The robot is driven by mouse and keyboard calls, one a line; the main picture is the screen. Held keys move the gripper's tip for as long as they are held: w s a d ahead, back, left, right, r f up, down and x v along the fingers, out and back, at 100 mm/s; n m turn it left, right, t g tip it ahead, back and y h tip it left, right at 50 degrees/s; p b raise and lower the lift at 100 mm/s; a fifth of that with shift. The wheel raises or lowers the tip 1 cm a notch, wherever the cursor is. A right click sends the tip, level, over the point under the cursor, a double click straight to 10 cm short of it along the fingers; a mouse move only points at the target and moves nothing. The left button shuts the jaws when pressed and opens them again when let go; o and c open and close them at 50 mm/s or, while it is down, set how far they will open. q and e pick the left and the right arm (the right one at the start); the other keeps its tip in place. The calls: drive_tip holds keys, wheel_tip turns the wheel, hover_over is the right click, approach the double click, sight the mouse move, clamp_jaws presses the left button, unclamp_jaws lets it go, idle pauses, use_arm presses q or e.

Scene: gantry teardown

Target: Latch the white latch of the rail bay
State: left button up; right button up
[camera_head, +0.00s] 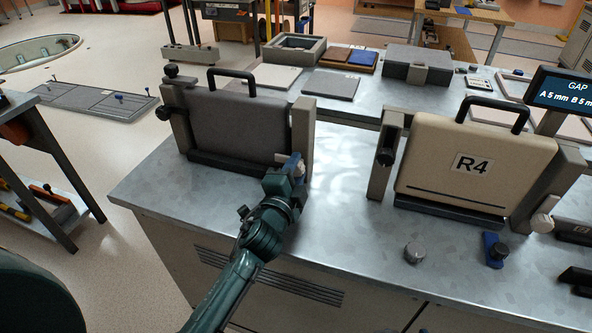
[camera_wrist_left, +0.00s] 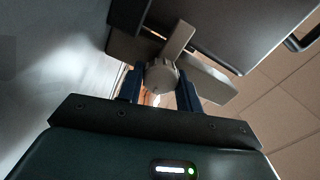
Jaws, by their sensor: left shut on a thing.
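The left bay on the bench has two grey-brown posts (camera_head: 303,129) with a dark grey case (camera_head: 240,124) upright between them. My left gripper (camera_head: 297,168) is at the foot of the bay's right post. In the left wrist view its blue fingers (camera_wrist_left: 160,92) are shut on the round knob of the white latch (camera_wrist_left: 161,74). The latch's short arm (camera_wrist_left: 179,38) points up and slightly right in that view, beside the case. In the head view the gripper hides most of the latch; a small pale piece (camera_head: 282,157) shows beside it. My right gripper is not in view.
A second bay on the right holds a cream case marked R4 (camera_head: 472,163), with its own white knob (camera_head: 541,222). A grey knob (camera_head: 414,252) and a blue clamp-like part (camera_head: 494,249) stand on the front bench. Bare bench top (camera_head: 345,185) lies between the bays.

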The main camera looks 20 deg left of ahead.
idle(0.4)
use_arm(q)
drive_tip(key=o, duration=1)
drive_tip(key=shift+s, duration=0.1)
drive_tip(key=s, duration=1.2)
drive_tip(key=shift+s+a+b, duration=0.2)
drive_tip(key=shift+b, duration=0.2)
drive_tip(key=shift+s, duration=0.3)
drive_tip(key=shift+a, duration=0.1)
